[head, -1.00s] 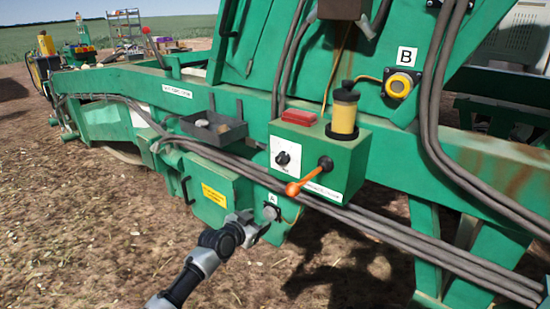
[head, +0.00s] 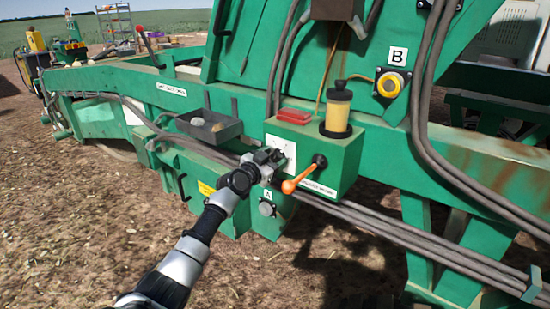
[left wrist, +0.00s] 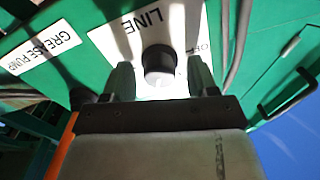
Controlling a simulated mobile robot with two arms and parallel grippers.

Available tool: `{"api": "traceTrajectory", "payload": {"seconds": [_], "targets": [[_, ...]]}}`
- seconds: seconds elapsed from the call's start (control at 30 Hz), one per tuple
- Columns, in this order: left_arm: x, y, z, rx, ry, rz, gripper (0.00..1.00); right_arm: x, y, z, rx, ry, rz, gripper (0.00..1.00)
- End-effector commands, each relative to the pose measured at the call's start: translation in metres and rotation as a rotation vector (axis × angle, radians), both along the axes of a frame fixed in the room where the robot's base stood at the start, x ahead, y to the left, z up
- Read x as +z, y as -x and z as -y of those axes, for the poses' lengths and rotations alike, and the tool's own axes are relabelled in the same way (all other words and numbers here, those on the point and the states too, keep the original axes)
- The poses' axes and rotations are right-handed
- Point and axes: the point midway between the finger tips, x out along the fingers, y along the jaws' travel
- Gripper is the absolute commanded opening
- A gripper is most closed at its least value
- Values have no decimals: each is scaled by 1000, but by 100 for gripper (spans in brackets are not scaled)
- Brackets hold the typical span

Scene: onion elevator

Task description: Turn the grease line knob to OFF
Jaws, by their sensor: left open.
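The grease line knob (left wrist: 160,62) is dark and round, on a white plate marked LINE (left wrist: 190,25). The plate also shows in the head view (head: 281,142) on the green box (head: 345,160); there my gripper mostly hides the knob. My left gripper (head: 277,158) is open in front of the plate. In the left wrist view its two fingers (left wrist: 161,80) stand on either side of the knob, with a visible gap at each side. Which way the knob points is not clear. My right gripper is not in view.
An orange lever (head: 297,181) sticks out just right of my left gripper. A yellow grease container (head: 338,108) and a red block (head: 294,116) sit on the box. A grey tray (head: 210,127) is to the left. Thick hoses (head: 390,235) run below the box.

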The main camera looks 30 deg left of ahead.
Motion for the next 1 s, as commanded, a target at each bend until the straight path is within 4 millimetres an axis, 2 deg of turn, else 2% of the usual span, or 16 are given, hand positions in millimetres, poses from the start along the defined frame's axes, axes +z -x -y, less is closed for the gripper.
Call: {"api": "traceTrajectory", "payload": {"seconds": [0.13,0.4,0.47,0.73,1.0], "targets": [[0,-8,1,-1,1,0,58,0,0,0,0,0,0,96],[0,-9,1,-1,-1,-1,58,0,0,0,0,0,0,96],[0,-9,1,-1,-1,-1,51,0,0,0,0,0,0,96],[0,-9,1,-1,-1,-1,10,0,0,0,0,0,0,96],[-1,-9,1,-1,25,-3,9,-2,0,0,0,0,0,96]]}}
